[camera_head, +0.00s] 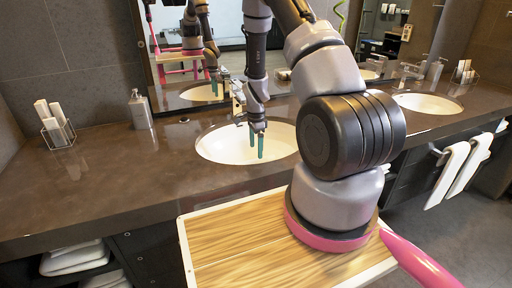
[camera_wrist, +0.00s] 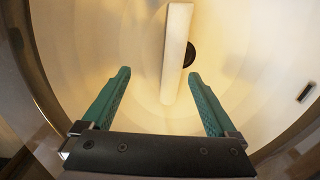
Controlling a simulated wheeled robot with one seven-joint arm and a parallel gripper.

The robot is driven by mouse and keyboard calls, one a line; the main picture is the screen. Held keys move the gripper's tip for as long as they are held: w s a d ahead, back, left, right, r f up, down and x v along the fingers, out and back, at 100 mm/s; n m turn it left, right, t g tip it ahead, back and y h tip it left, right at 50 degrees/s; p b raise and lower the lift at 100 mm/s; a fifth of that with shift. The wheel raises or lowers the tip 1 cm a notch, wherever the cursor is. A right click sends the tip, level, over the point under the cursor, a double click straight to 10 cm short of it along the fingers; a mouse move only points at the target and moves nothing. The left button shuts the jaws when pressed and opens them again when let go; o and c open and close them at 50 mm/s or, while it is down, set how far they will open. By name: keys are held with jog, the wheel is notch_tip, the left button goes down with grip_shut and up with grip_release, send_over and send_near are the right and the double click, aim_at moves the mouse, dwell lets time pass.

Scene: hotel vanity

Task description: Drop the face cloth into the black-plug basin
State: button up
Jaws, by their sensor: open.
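My gripper (camera_head: 257,146) points down over the near-left basin (camera_head: 215,146), its green fingers apart. In the wrist view the open fingers (camera_wrist: 160,76) have a gap between them. The face cloth (camera_wrist: 177,50), a pale narrow roll, shows beyond the fingertips against the basin bowl (camera_wrist: 105,38). It is clear of both fingers and partly covers the black plug (camera_wrist: 190,55). I cannot tell whether it rests on the bowl or is still above it. I cannot make out the cloth in the head view.
A wire holder with white rolled cloths (camera_head: 55,125) and a soap dispenser (camera_head: 140,109) stand on the dark counter (camera_head: 100,185) at left. A second basin (camera_head: 428,103) is at right. White towels (camera_head: 455,170) hang at the counter front. The mirror (camera_head: 215,55) rises behind.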

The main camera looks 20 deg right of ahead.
jog(key=shift+r, duration=0.1)
notch_tip(320, 180, up, 11)
dwell(0.4)
jog(key=shift+f, duration=0.2)
dwell(0.7)
jog(key=s+a+r+n+t+y, duration=0.1)
jog(key=s+a+r+n, duration=0.1)
jog(key=r, duration=0.6)
jog(key=s+a+r+n+t, duration=0.1)
jog(key=s+r+n, duration=0.15)
jog(key=r, duration=0.55)
jog(key=s+a+r+n+t+y, duration=0.1)
jog(key=s+a+r+n+t, duration=0.15)
jog(key=r, duration=0.65)
jog(key=s+a+r+n+t, duration=0.1)
jog(key=s+r+n, duration=0.2)
jog(key=s+r, duration=0.2)
jog(key=s+a+r+n+t, duration=0.1)
jog(key=s+r+n, duration=0.3)
jog(key=s, duration=0.7)
notch_tip(320, 180, up, 2)
jog(key=shift+s+a+t, duration=0.25)
jog(key=shift+s+t, duration=0.1)
jog(key=shift+s, duration=0.05)
